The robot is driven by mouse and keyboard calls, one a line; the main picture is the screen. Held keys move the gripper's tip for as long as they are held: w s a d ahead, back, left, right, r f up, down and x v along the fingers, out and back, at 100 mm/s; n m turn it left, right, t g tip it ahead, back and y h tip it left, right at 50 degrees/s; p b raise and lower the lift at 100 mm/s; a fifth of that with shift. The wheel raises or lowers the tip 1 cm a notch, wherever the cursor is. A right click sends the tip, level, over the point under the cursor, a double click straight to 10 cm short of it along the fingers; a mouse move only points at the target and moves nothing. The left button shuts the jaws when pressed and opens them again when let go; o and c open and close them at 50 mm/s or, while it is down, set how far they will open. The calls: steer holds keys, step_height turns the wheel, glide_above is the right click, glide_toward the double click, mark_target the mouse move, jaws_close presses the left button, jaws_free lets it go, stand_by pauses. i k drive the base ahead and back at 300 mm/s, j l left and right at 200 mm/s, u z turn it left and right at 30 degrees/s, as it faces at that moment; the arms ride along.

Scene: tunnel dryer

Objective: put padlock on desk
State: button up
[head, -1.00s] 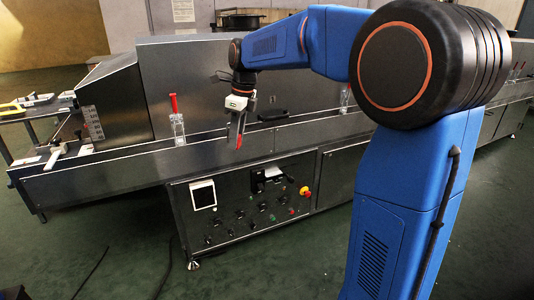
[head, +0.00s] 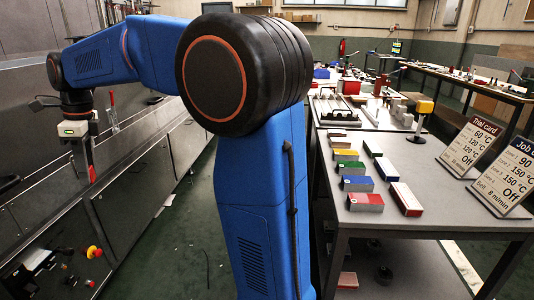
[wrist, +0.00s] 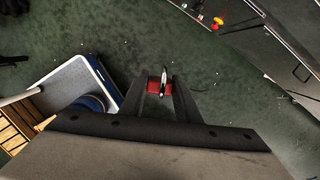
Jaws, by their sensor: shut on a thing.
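My gripper (wrist: 160,88) is shut on a red padlock with a pale metal shackle (wrist: 153,87), held between the two dark fingers above the green floor in the wrist view. In the head view my gripper (head: 91,160) hangs at the left in front of the steel dryer, and a red bit of the padlock (head: 92,174) shows at its lower end. A grey-topped desk (head: 388,218) stands at the right, well apart from my gripper. I cannot tell if it is the desk named in the task.
The dryer (head: 130,175) runs along the left with a red-and-yellow stop button (head: 93,252). Green floor lies between. More benches stand behind.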

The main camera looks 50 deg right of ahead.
mark_target(442, 205)
steer(key=i+j+z, duration=0.1)
steer(key=z, duration=0.4)
steer(key=j+z, duration=0.35)
steer(key=z, duration=0.15)
steer(key=j+z, duration=0.25)
steer(key=z, duration=0.25)
steer(key=i+j+z, duration=0.1)
steer(key=z, duration=0.35)
steer(key=j+z, duration=0.65)
steer(key=z, duration=0.25)
steer(key=j+z, duration=0.3)
steer(key=z, duration=0.15)
steer(key=j+z, duration=0.25)
steer(key=z, duration=0.2)
